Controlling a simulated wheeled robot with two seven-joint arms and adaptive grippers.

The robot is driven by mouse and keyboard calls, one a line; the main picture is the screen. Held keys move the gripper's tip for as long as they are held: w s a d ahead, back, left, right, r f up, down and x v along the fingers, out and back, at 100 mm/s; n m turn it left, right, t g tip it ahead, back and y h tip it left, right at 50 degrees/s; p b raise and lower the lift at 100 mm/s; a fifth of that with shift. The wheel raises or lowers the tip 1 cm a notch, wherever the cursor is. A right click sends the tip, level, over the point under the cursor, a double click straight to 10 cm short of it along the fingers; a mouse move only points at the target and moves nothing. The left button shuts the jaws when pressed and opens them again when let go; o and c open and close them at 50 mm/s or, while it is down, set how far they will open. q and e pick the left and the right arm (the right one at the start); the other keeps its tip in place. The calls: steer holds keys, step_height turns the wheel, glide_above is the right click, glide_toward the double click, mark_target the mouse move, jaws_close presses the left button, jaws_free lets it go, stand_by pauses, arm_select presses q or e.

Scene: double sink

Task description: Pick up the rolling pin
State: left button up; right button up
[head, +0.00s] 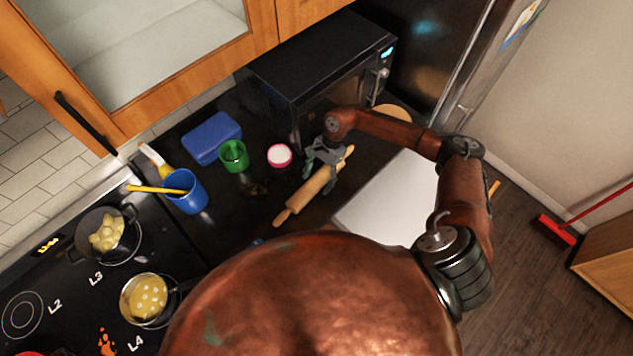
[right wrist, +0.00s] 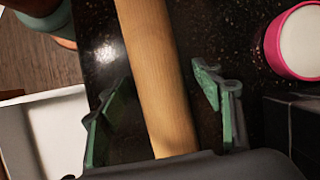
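The rolling pin (head: 311,192) is light wood and lies slantwise on the black counter in front of the microwave. Its near handle points down-left and its far end passes by my right gripper. My right gripper (head: 323,168) is above the pin, fingers pointing down. In the right wrist view the pin (right wrist: 160,70) runs between the two green-padded fingers of the gripper (right wrist: 165,115). The fingers are apart, with a gap on both sides of the pin. My left gripper is not in view.
A black microwave (head: 318,72) stands behind the pin. A pink-rimmed white cup (head: 279,156), green cup (head: 234,157), blue cup (head: 188,192) and blue box (head: 211,138) are to the left. A white board (head: 390,205) lies on the right. The stove (head: 60,300) holds pots.

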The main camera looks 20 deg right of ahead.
steer(key=c, duration=1.6)
steer(key=shift+r, duration=0.1)
